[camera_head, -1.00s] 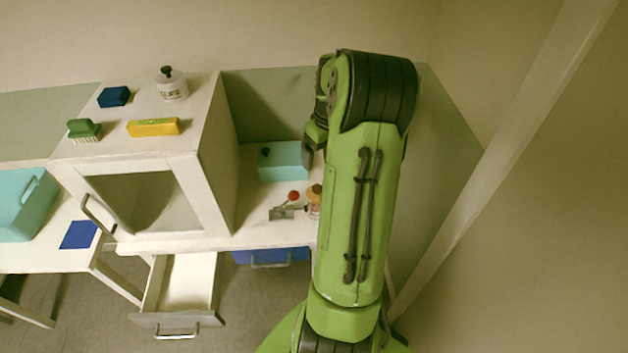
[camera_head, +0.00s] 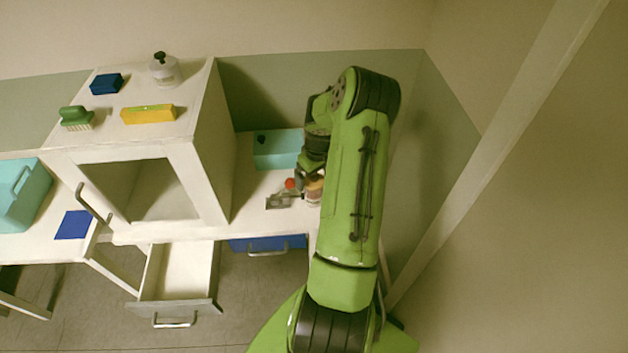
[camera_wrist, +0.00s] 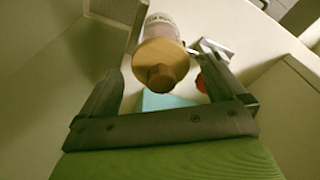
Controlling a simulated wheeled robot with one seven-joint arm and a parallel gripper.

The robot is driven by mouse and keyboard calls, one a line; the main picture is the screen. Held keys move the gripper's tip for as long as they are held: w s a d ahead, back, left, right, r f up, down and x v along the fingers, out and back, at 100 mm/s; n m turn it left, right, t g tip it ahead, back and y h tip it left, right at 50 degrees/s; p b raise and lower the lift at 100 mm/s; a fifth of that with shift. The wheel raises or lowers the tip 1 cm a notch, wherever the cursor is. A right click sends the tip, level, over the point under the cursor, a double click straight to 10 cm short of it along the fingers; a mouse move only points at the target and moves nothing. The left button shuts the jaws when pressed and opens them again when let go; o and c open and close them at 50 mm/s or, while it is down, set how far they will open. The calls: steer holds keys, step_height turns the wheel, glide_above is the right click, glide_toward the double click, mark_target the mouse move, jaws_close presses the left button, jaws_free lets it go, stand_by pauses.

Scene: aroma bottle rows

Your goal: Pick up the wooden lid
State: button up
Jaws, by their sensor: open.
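The wooden lid (camera_wrist: 160,62) is a round tan disc with a knob, sitting on a labelled bottle (camera_wrist: 160,22) in the wrist view. In the head view the bottle (camera_head: 314,192) stands on the white counter beside my arm, and its top is partly hidden. My gripper (camera_wrist: 168,88) is open, with one finger on each side of the lid in the wrist view. No contact with the lid is visible. In the head view my gripper (camera_head: 308,172) is small and partly covered by my arm, just above the bottle.
A red ball-like item (camera_head: 290,184) and a grey metal object (camera_head: 278,202) lie left of the bottle. A teal box (camera_head: 275,150) stands behind. The white cabinet (camera_head: 212,150) rises to the left, with an open drawer (camera_head: 185,275) below. The right wall is close.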

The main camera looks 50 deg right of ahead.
steer(key=c, duration=1.1)
step_height(320, 180, up, 10)
steer(key=shift+r, duration=0.1)
